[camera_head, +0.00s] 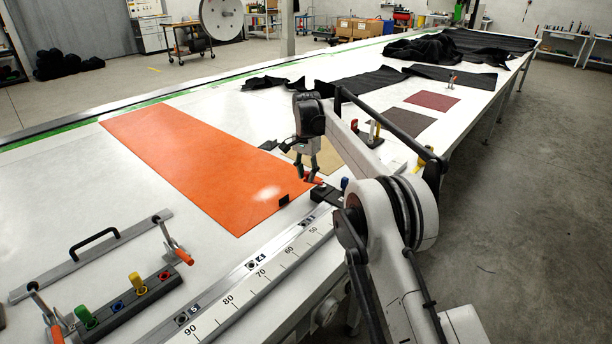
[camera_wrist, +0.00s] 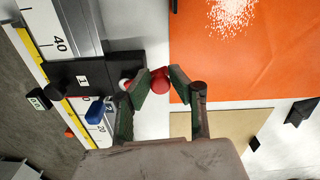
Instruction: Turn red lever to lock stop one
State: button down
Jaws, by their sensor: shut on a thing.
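The red lever (camera_wrist: 160,79) shows as a round red knob between my fingertips in the wrist view. My gripper (camera_wrist: 159,88) is shut on it, with one green-padded finger on each side. Stop one (camera_wrist: 82,68) is the black block marked 1, just left of the lever, beside the ruler. In the head view my gripper (camera_head: 311,177) reaches down at the table's near edge, close to the black stop (camera_head: 325,196). A bit of red shows at its fingertips. The lever's shaft and pivot are mostly hidden by the fingers.
An orange sheet (camera_head: 205,165) lies just beyond the stop. A ruler rail (camera_head: 262,275) runs along the near edge. A blue knob (camera_wrist: 97,112) stands close to my left finger. Clamps and a block with coloured knobs (camera_head: 128,300) are at lower left.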

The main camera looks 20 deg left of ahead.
aim_at(307, 172)
jog(key=shift+w+m, duration=0.2)
jog(key=shift+m, duration=0.3)
jog(key=c, duration=1.6)
grip_release()
jog(key=shift+r, duration=3.8)
